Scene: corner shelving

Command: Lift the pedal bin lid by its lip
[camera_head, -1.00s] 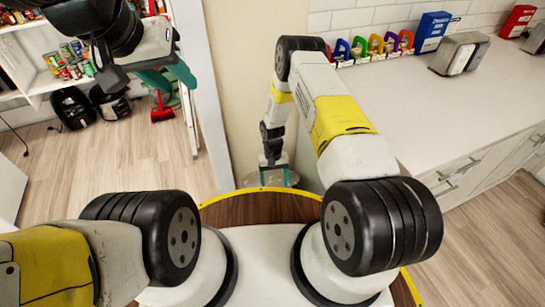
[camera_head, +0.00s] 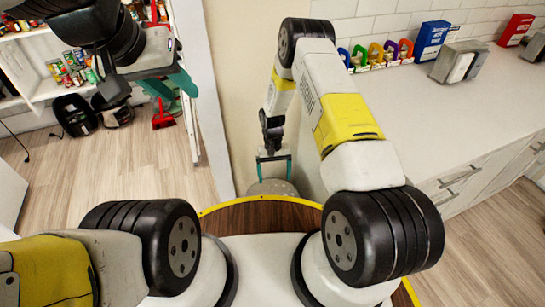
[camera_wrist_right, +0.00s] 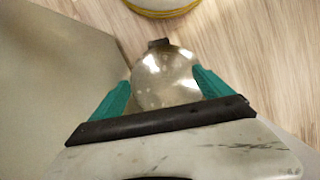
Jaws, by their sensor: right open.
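The pedal bin's round, pale metallic lid (camera_wrist_right: 165,78) shows in the right wrist view between my right gripper's teal fingers. A small dark tab (camera_wrist_right: 158,43) sticks out at its far edge; I cannot tell whether it is the lip or the pedal. In the head view the bin lid (camera_head: 273,188) is partly hidden behind my base. My right gripper (camera_head: 274,170) is open and empty above the lid; its fingers (camera_wrist_right: 161,76) frame the lid in the wrist view. My left gripper (camera_head: 172,88) is up at the left, far from the bin; its jaw gap is unclear.
A white counter (camera_head: 430,110) stands right of my right arm, and its side is close to the bin. A wall panel stands left of the bin. Shelves with cans (camera_head: 72,68) and a red dustpan (camera_head: 163,118) are at the far left. Open wooden floor (camera_wrist_right: 230,50) lies beyond the bin.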

